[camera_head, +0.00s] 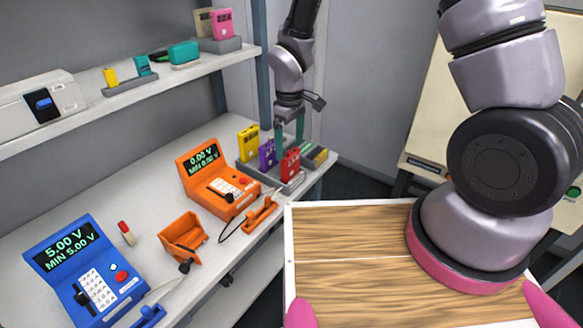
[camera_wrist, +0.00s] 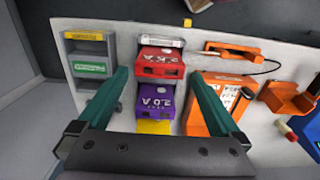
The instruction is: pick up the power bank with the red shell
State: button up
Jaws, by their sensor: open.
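The red power bank (camera_head: 290,166) stands upright in the front slot of a grey holder on the bench. In the wrist view the red power bank (camera_wrist: 160,62) lies between and just beyond my fingertips. A purple power bank (camera_head: 267,154) stands behind it, and a yellow one (camera_head: 248,143) behind that. The purple one (camera_wrist: 155,101) also shows in the wrist view. My gripper (camera_head: 289,146) is open and empty, pointing down over the holder. Its teal fingers (camera_wrist: 160,76) are spread to either side of the red and purple pair. I cannot tell their exact height above the red shell.
An orange tester (camera_head: 215,180) stands left of the holder, with an orange probe (camera_head: 260,212) near the bench edge. Grey slots (camera_wrist: 88,68) with yellow and green cells lie on the other side. A shelf (camera_head: 150,84) runs above the bench. An orange bin (camera_head: 183,238) stands further left.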

aim_at(290, 163)
notch_tip(290, 163, down, 7)
jog(key=shift+r, duration=0.1)
dwell(0.3)
